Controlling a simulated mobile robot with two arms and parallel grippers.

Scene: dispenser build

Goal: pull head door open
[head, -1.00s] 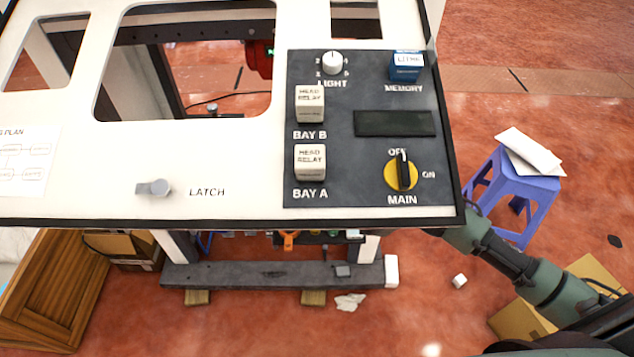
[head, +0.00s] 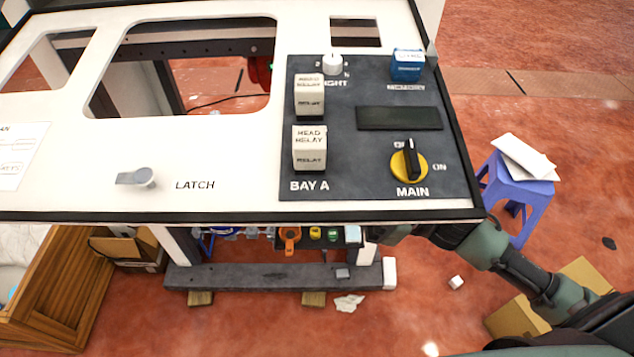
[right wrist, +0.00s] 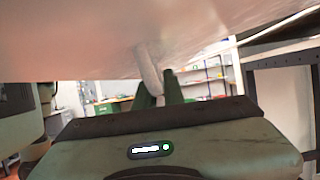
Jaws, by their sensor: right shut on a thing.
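The head door (head: 90,160) is a white panel with a dark control section, a grey latch knob (head: 136,178) and window cut-outs, spread across the upper head view. It is tilted, its near edge overhanging the open space below. My right arm reaches in from the right and goes under the door's near right edge, so its gripper is hidden there. In the right wrist view my right gripper (right wrist: 160,88) is shut on a pale handle (right wrist: 149,66) that sticks out from the door's surface. My left gripper is not in view.
The control section carries two head relays (head: 309,148), a yellow MAIN switch (head: 410,166) and a blue memory block (head: 408,64). A blue stool (head: 520,195) with papers stands at right. A wooden crate (head: 60,290) is at lower left, and a cardboard box (head: 515,318) at lower right.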

